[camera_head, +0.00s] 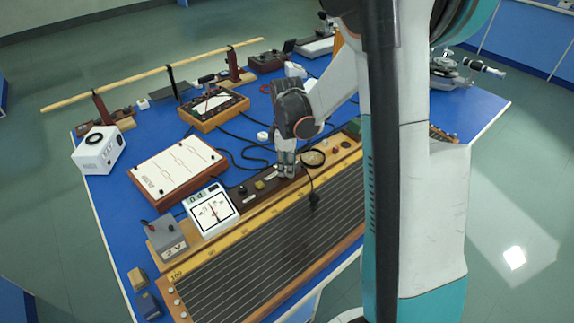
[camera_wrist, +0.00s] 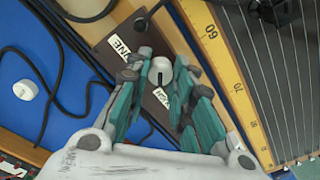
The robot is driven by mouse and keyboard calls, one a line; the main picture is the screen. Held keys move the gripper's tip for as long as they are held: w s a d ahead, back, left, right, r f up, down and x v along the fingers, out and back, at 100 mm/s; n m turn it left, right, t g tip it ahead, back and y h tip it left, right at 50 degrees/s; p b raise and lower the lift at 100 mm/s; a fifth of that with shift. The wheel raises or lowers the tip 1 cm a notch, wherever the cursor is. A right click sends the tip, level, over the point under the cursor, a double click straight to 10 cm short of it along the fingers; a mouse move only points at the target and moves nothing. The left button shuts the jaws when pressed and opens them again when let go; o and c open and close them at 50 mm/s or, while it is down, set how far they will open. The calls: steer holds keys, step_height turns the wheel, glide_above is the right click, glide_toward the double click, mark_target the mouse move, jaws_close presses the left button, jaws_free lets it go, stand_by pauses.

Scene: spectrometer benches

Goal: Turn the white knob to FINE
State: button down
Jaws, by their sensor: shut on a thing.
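The white knob (camera_wrist: 160,70) shows between the teal fingers in the wrist view. It is round and pale, with a dark pointer line running down the picture. It sits on a dark brown board (camera_wrist: 112,28). A white label ending in "NE" (camera_wrist: 118,46) lies up and left of it, partly hidden. Another label (camera_wrist: 161,97) lies just below the knob, its text partly covered by the fingers. My gripper (camera_wrist: 165,84) is shut on the knob. In the head view my gripper (camera_head: 286,172) points down at the brown board, hiding the knob.
A wire board with a yellow scale (camera_head: 250,225) lies along the near side. A white meter (camera_head: 212,210), a 2 V box (camera_head: 166,238) and a white panel (camera_head: 176,170) stand left. Black cables (camera_head: 240,155) lie behind my gripper. A white round piece (camera_wrist: 25,89) lies on the blue table.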

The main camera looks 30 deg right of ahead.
steer(key=m, duration=1.1)
steer(key=shift+m, duration=0.3)
steer(key=m, duration=0.5)
steer(key=shift+w, duration=0.1)
steer(key=m, duration=0.6)
steer(key=shift+d, duration=0.1)
steer(key=shift+m, duration=0.3)
steer(key=c, duration=1.4)
jaws_free()
steer(key=shift+o, duration=0.2)
steer(key=shift+r, duration=0.1)
